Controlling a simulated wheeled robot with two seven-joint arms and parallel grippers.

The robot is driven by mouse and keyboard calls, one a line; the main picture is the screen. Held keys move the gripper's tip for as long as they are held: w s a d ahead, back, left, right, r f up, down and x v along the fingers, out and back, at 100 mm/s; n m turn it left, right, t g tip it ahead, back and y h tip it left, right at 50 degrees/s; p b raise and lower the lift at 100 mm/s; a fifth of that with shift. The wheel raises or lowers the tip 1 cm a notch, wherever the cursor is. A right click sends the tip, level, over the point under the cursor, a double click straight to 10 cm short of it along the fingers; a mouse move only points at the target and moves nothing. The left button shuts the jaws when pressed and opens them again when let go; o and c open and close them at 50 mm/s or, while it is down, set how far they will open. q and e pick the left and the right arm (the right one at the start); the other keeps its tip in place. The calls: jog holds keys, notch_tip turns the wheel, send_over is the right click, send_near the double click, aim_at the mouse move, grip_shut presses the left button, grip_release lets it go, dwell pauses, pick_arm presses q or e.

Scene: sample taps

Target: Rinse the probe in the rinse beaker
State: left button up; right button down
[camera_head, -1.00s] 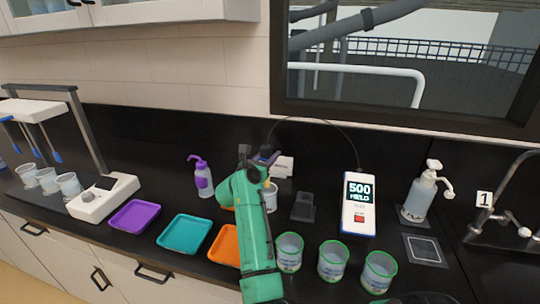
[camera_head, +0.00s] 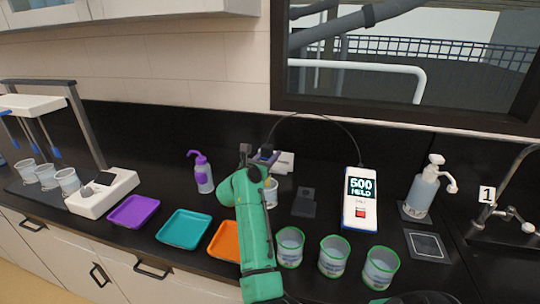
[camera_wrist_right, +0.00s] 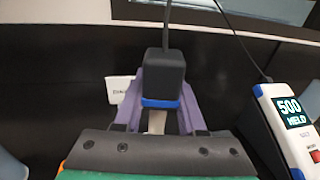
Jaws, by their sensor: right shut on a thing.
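My right gripper (camera_head: 264,158) has purple fingers and is shut on the probe, above the back of the counter. In the right wrist view the probe (camera_wrist_right: 163,75) is a black block with a blue band, upright between the fingers, with a cable running up. A clear beaker (camera_head: 271,189), likely the rinse beaker, stands just below the gripper, partly hidden by my green arm. The probe's lower end is hidden, so I cannot tell whether it is inside the beaker. My left gripper is not in view.
The white meter (camera_head: 360,205) reads 500 and HELD, with a cable to the probe. Green-rimmed beakers (camera_head: 333,257) stand in front. A dark holder (camera_head: 304,202), a purple wash bottle (camera_head: 201,174), coloured trays (camera_head: 184,229) and a soap dispenser (camera_head: 424,190) stand around.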

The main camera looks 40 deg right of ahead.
notch_tip(320, 180, down, 7)
jog(key=b, duration=0.5)
jog(key=shift+b, duration=0.3)
jog(key=shift+r, duration=0.1)
jog(key=shift+w+d, duration=0.15)
jog(key=shift+w+d, duration=0.15)
dwell(0.3)
jog(key=shift+b, duration=0.3)
jog(key=shift+a, duration=0.55)
